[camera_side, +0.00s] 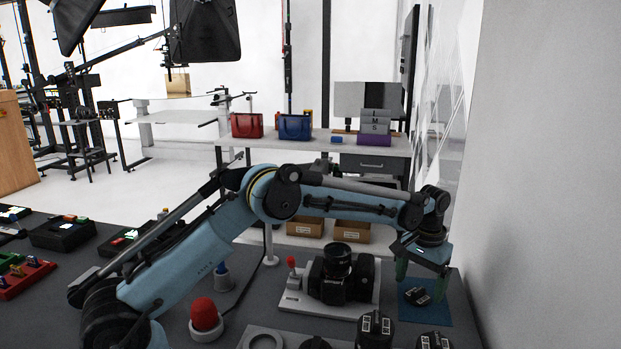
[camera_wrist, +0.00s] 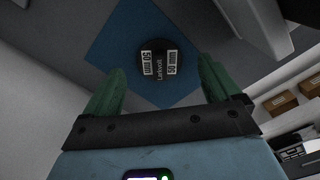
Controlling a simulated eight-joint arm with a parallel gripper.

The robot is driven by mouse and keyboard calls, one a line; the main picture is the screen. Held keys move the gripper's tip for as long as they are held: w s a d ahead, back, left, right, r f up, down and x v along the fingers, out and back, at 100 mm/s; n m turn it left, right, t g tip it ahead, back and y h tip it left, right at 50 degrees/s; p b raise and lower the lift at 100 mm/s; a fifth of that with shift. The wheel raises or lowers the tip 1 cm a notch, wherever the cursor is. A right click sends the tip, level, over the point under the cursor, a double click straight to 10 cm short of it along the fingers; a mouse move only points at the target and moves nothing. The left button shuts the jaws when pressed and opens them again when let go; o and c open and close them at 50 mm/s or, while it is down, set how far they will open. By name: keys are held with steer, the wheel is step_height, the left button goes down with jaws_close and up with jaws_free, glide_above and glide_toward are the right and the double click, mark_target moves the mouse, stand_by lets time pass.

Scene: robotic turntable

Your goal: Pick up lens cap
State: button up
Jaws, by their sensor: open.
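The lens cap (camera_wrist: 158,60) is a round black disc with a raised bar and white printed labels. It lies on a blue mat (camera_wrist: 112,45) in the wrist view. In the side view the lens cap (camera_side: 417,296) sits on the blue mat (camera_side: 432,314) at the right end of the dark table. The exact height gap cannot be told.
A black camera (camera_side: 342,278) stands on a white plate (camera_side: 318,306) left of the mat. Black lens-like cylinders (camera_side: 375,328) stand at the front edge. A red-topped knob (camera_side: 204,315) is farther left. A white wall (camera_side: 540,200) rises close on the right.

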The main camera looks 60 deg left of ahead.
steer(key=shift+f, duration=0.95)
steer(key=c, duration=1.1)
steer(key=shift+c, duration=0.2)
